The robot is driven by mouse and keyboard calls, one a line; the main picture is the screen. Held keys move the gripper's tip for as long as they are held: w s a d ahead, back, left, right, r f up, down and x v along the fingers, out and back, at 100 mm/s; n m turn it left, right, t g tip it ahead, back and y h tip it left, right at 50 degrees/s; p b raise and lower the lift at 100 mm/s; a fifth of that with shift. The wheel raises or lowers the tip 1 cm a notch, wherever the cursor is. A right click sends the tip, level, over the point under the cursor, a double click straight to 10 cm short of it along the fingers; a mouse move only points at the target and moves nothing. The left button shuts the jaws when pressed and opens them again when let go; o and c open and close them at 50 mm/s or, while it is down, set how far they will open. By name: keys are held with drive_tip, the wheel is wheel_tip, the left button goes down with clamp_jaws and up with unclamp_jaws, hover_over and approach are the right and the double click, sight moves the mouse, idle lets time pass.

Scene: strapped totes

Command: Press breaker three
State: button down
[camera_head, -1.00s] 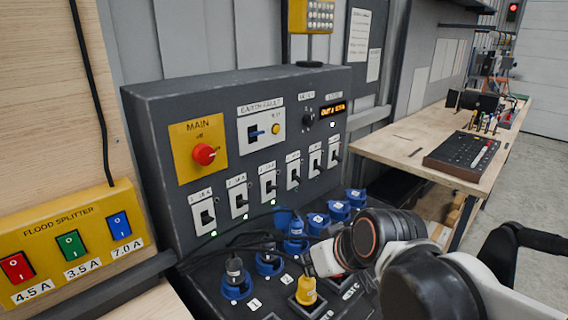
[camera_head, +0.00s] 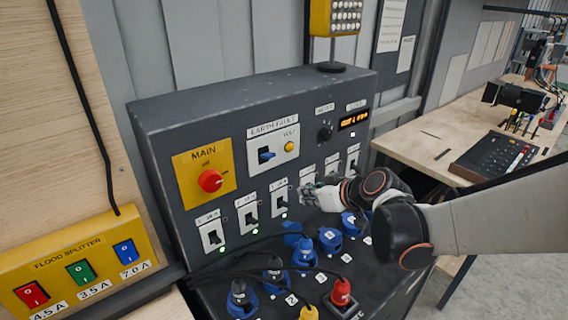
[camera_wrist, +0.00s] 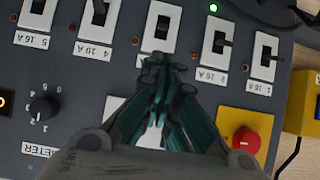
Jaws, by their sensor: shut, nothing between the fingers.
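Breaker three (camera_head: 281,199) is a white switch plate with a dark toggle, third from the left in the panel's breaker row. A green lamp glows below it. In the wrist view, breaker three (camera_wrist: 162,27) is at the top centre, just beyond my fingertips, with its toggle partly visible. My gripper (camera_wrist: 164,72) is shut and empty, pointing at the panel. A gap or contact with the panel cannot be told. In the head view my gripper (camera_head: 306,195) is right of breaker three and covers the lower part of breaker four (camera_head: 307,176).
Breaker two (camera_head: 247,213) and breaker one (camera_head: 212,236) are to the left. A red main knob (camera_head: 210,181) and a blue earth-fault switch (camera_head: 266,155) sit above. Plugs and black cables crowd the sloped socket deck below. A flood splitter (camera_head: 77,267) stands at left.

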sight(284, 204)
drive_tip(key=shift+w, duration=0.1)
idle(0.3)
drive_tip(key=b+x, duration=0.2)
drive_tip(key=x, duration=0.8)
drive_tip(key=shift+r, duration=0.1)
drive_tip(key=shift+d+f+t+b, duration=0.1)
drive_tip(key=shift+f+t+b, duration=0.15)
drive_tip(key=shift+b, duration=0.45)
drive_tip(key=shift+s+d+f+t+y+b, duration=0.1)
drive_tip(key=shift+s+f+t+y+b, duration=0.1)
drive_tip(key=shift+t+y+b, duration=0.3)
drive_tip(key=shift+s+d+f+t+y+b, duration=0.1)
drive_tip(key=shift+s+t+b, duration=0.1)
drive_tip(key=shift+b, duration=0.45)
drive_tip(key=shift+s+f+t+b, duration=0.1)
drive_tip(key=shift+f+t+b, duration=0.15)
drive_tip(key=shift+b, duration=0.3)
drive_tip(key=shift+s+d+f+b, duration=0.3)
drive_tip(key=shift+s+f+b, duration=0.15)
drive_tip(key=shift+b, duration=0.65)
drive_tip(key=shift+r, duration=0.15)
